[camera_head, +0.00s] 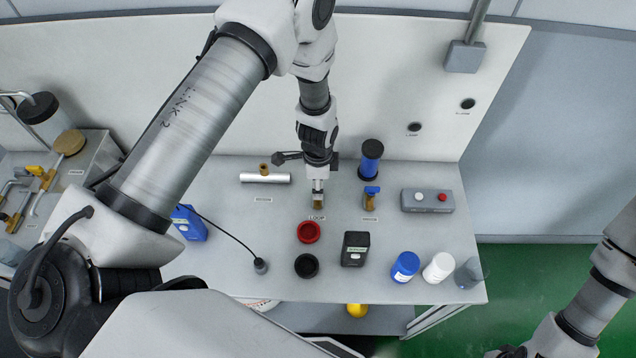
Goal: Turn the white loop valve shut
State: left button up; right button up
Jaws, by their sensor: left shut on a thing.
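My left gripper (318,188) reaches down from above at the middle of the grey bench, just behind the label reading LOOP. It is shut on the loop valve (318,206), a small fitting whose brass-coloured lower part shows below the fingers. The valve's handle is mostly hidden by the gripper, so I cannot tell how far it is turned. My right arm shows at the lower right, but its gripper does not show clearly in the frame.
A blue-handled brass valve (370,198) stands right of the loop valve, with a blue cylinder (371,160) behind it. A red ring (308,232), a black ring (307,266) and a dark meter (355,249) lie in front. A silver pipe (265,178) lies left.

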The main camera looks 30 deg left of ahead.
pick_arm(q)
jog(key=shift+s+f+n, duration=0.15)
jog(key=shift+f+n, duration=0.05)
jog(key=shift+n, duration=0.1)
jog(key=n+b, duration=0.1)
jog(key=n, duration=0.2)
jog(key=shift+n+b, duration=0.3)
jog(key=n+b, duration=0.1)
jog(key=n, duration=0.3)
jog(key=shift+n, duration=0.3)
jog(key=n+b, duration=0.1)
jog(key=n, duration=0.3)
jog(key=shift+n, duration=2.5)
jog(key=o, duration=1.1)
jog(key=shift+o, duration=0.2)
